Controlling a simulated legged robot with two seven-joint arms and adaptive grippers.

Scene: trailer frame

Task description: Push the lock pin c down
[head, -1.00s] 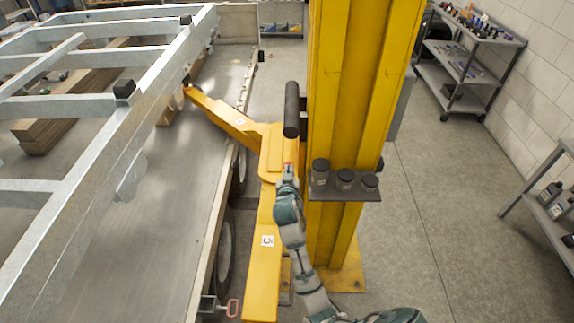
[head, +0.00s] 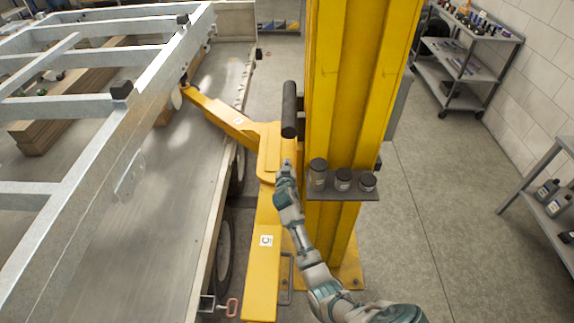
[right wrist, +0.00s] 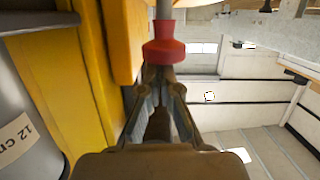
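Lock pin c shows in the right wrist view as a red knob (right wrist: 164,49) on a grey rod, beside the yellow lift arm. In the head view the pin is hidden by my right gripper (head: 286,166), which is over the yellow pivot by the column. In the right wrist view the fingertips (right wrist: 160,72) are close together at the knob's near end and look shut, not around it. Whether they touch it, I cannot tell. The lift arm's label C (head: 266,240) shows in the head view. My left gripper is not in view.
The yellow column (head: 350,110) stands right of my gripper. Its shelf (head: 330,193) holds several dark cylinders. A black padded roller (head: 289,110) stands just beyond. The metal trailer frame (head: 80,215) is at left; open floor (head: 440,220) is at right.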

